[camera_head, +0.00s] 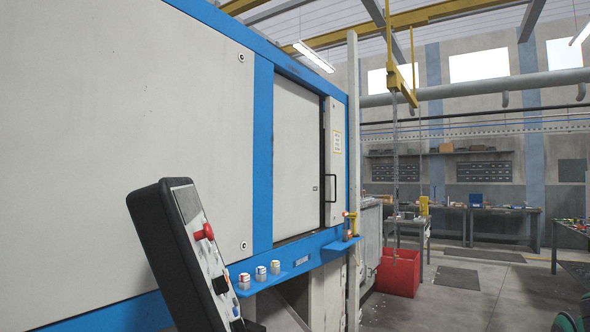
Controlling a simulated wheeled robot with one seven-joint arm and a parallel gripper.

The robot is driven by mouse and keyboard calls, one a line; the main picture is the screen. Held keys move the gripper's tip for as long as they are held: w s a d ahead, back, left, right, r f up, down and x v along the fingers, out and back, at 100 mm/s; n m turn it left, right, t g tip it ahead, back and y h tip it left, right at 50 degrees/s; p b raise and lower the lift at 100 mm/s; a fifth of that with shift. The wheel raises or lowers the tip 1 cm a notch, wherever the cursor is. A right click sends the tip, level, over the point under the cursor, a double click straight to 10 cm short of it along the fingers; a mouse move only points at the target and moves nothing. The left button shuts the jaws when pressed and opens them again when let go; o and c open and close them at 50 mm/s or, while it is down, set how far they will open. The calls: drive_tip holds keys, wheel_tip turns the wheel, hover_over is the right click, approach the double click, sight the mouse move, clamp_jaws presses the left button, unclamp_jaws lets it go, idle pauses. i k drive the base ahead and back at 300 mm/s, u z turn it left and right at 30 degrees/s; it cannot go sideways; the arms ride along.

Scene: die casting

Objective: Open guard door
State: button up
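The guard door (298,165) is a pale panel in the blue frame of a large white machine, right of the machine's broad side panel. My gripper is not in view, so nothing shows touching the handle.
A black control box (180,255) with a red knob stands close at lower left. A red bin (398,273) stands beyond, under a hanging chain hoist. The grey floor (480,305) at right is mostly clear.

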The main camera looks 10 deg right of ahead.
sight(297, 201)
drive_tip(key=z, duration=0.4)
drive_tip(key=i, duration=0.85)
drive_tip(key=z, duration=0.8)
drive_tip(key=i, duration=2.35)
drive_tip(key=u, duration=0.6)
drive_tip(key=i, duration=1.1)
drive_tip(key=u, duration=0.95)
drive_tip(key=i, duration=0.4)
drive_tip(key=u, duration=0.1)
